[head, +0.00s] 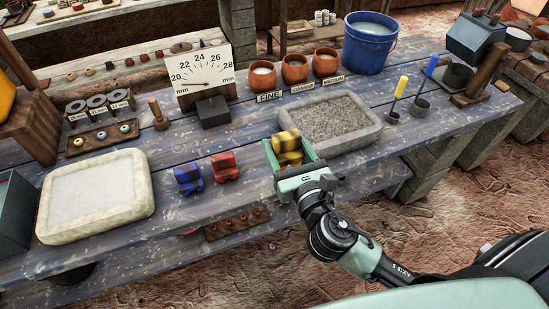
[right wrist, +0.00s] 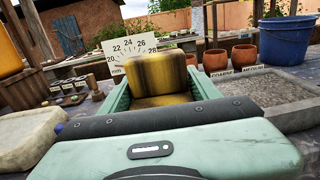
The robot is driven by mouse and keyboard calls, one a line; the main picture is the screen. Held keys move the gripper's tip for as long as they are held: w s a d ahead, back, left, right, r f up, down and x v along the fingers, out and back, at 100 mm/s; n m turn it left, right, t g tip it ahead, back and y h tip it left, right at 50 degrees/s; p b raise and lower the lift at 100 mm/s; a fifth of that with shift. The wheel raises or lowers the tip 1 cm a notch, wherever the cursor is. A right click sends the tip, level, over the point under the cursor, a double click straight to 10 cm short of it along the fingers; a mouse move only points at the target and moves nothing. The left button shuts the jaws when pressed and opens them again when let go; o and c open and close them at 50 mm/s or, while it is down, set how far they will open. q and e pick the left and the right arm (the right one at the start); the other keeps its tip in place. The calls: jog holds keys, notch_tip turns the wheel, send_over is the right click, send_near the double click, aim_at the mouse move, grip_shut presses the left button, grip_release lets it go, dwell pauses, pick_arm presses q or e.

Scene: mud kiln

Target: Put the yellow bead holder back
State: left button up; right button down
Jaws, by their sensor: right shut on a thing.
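The yellow bead holder (head: 289,140), a blocky piece with dark stripes, is between the green fingers of my right gripper (head: 287,149). The gripper is shut on it, left of the grey gravel tray. In the right wrist view the holder (right wrist: 163,75) stands between the fingers (right wrist: 160,85) and hides part of the gauge behind. I cannot tell whether its underside touches the table. A blue holder (head: 188,180) and a red holder (head: 224,166) of like shape sit on the table to the left. My left gripper is not in view.
The gravel tray (head: 372,136) lies close on the right, a pale tray (head: 145,200) at left. A dial gauge (head: 204,72), a dark block (head: 213,111), clay pots (head: 295,68) and a blue bucket (head: 370,45) stand behind. Blue table planks (head: 240,138) are bare between red holder and gauge.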

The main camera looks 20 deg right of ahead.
jog(key=w+a+r, duration=0.1)
jog(key=w+r, duration=0.5)
jog(key=w, duration=0.4)
jog(key=shift+n+y, duration=0.3)
jog(key=f+b, duration=0.2)
jog(key=f, duration=0.5)
jog(key=f+b, duration=0.2)
jog(key=f, duration=0.6)
jog(key=shift+w+f+b, duration=0.2)
jog(key=shift+f+b, duration=1.3)
jog(key=shift+f, duration=0.85)
jog(key=shift+f, duration=0.1)
jog(key=shift+f, duration=0.15)
jog(key=shift+c, duration=1.9)
grip_release()
jog(key=shift+r, duration=0.2)
